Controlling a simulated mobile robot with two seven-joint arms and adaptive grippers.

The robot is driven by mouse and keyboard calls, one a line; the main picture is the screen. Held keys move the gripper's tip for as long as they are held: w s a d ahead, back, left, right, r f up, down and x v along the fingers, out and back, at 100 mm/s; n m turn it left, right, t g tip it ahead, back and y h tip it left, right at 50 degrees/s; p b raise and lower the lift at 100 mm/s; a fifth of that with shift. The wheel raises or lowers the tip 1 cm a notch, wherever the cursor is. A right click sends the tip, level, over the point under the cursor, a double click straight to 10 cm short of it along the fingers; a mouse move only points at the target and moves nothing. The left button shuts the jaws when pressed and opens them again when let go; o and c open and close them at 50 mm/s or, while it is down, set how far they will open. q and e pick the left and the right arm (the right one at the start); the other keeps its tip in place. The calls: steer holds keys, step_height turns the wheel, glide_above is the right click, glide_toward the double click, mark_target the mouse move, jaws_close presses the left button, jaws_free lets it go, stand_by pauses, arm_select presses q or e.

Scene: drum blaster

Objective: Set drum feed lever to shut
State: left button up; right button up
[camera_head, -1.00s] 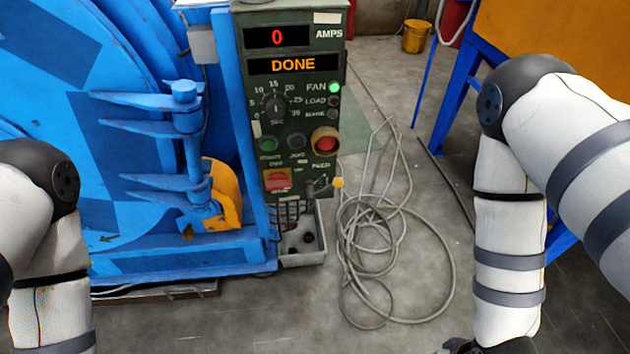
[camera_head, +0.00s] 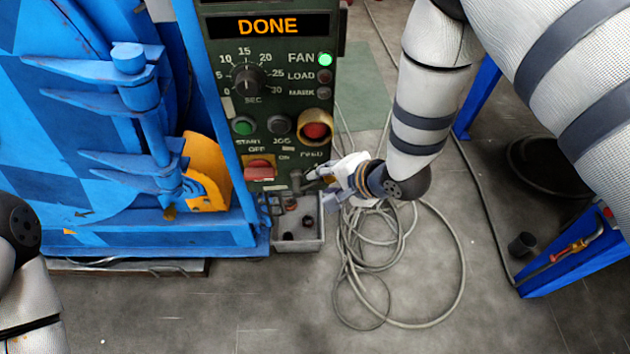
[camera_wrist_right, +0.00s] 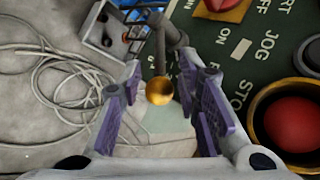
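The drum feed lever (camera_head: 308,178) is a grey metal handle low on the right of the dark green control panel (camera_head: 283,95), by the FEED label. Its arm points right, towards my right gripper. In the right wrist view, its brass ball knob (camera_wrist_right: 159,91) lies between the two purple-padded fingers, with gaps on both sides. My right gripper (camera_head: 326,186) is open around the knob. It also shows in the right wrist view (camera_wrist_right: 160,85). My left gripper is out of view; only part of my left arm shows at the left edge.
A red switch (camera_head: 260,168) sits left of the lever, and a red stop button (camera_head: 316,130) above it. A grey bin (camera_head: 307,237) stands below the panel. Coiled cable (camera_head: 400,322) lies on the floor. The blue machine (camera_head: 60,150) fills the left.

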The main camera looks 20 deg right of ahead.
mark_target(320, 183)
steer(key=x, duration=0.4)
steer(key=shift+w+f+b, duration=0.2)
steer(key=shift+f+b, duration=0.1)
steer(key=shift+b, duration=0.05)
jaws_close()
